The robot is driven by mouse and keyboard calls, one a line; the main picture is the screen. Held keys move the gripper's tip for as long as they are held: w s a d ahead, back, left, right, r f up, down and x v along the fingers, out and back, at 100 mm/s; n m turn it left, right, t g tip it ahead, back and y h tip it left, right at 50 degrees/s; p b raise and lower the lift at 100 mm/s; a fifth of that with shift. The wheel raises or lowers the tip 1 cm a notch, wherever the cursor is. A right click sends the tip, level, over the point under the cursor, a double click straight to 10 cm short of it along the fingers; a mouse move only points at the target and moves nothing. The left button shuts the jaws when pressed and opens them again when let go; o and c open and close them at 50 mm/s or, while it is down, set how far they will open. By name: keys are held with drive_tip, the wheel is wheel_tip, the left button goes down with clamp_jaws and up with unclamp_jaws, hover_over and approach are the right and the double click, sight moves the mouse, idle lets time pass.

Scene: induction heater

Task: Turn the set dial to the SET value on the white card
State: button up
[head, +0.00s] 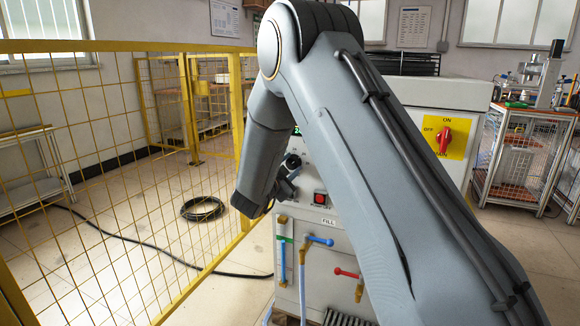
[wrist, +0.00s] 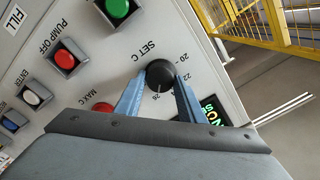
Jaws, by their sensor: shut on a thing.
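The black set dial (wrist: 160,74), marked SET C, sits on the light grey panel in the wrist view. Numbers 20, 22 and 26 show around it; others are hidden. A faint pale mark on the knob points roughly toward the 26. My gripper (wrist: 160,88) has its two blue fingers on either side of the dial, shut on it. In the head view the dial (head: 292,160) shows small beside my wrist, and my arm hides much of the panel. I cannot make out a white card with a readable SET value in either view.
Near the dial are a green button (wrist: 117,8), a red PUMP OFF button (wrist: 64,60), a red part by MAX C (wrist: 103,108) and a lit display (wrist: 212,110). A yellow mesh fence (head: 110,170) stands left. Blue-handled (head: 320,240) and red-handled (head: 346,273) valves sit below the panel.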

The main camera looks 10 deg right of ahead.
drive_tip(key=o, duration=1)
drive_tip(key=shift+v, duration=3.9)
